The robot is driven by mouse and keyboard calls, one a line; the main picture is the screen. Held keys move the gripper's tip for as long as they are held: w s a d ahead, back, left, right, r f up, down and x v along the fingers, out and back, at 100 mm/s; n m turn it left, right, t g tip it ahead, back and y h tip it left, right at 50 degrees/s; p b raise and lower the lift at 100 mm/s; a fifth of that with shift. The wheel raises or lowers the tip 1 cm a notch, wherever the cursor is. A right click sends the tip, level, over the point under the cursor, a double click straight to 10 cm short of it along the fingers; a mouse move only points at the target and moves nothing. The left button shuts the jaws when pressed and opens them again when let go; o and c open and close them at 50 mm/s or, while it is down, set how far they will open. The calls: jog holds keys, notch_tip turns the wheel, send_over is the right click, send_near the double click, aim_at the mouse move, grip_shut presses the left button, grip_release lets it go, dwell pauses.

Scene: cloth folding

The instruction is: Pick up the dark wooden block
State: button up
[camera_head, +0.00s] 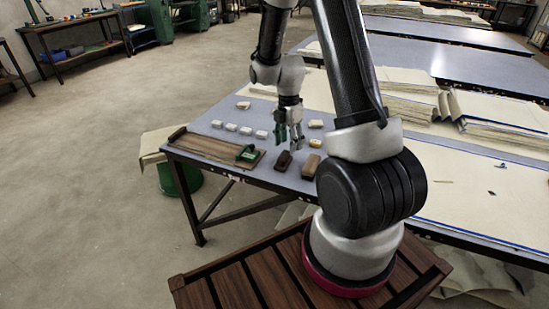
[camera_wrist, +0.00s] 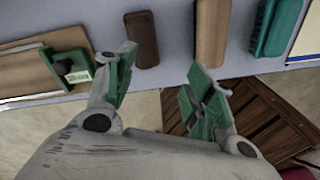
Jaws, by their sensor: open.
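The dark wooden block (camera_head: 283,161) lies near the front edge of the grey table in the head view. In the wrist view the dark block (camera_wrist: 142,39) shows at the top, just beyond the gap between my fingers and nearer the left one. My gripper (camera_head: 289,140) is open and empty, pointing down above the table; its green-padded fingers also show in the wrist view (camera_wrist: 160,82). The gripper appears apart from the block. A lighter brown block (camera_head: 311,167) lies just right of the dark one, also in the wrist view (camera_wrist: 212,33).
A wooden board (camera_head: 215,149) with a green clamp-like piece (camera_head: 247,154) lies at the left. A green block (camera_wrist: 275,27) lies right of the lighter block. Several small white pieces (camera_head: 246,131) sit behind. The table's front edge is close to the blocks.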

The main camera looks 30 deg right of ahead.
aim_at(284, 155)
jog(key=shift+w+a+n+t, duration=0.15)
jog(key=shift+w+n+t, duration=0.15)
jog(key=shift+w+n, duration=0.7)
jog(key=n, duration=0.2)
jog(key=shift+w+n, duration=0.15)
jog(key=shift+n, duration=0.15)
jog(key=shift+f, duration=0.15)
notch_tip(284, 155, down, 8)
jog(key=shift+w+r, duration=0.15)
jog(key=shift+r, duration=0.1)
jog(key=shift+c, duration=0.4)
jog(key=c, duration=1.1)
notch_tip(284, 155, up, 10)
jog(key=shift+r, duration=0.1)
grip_shut()
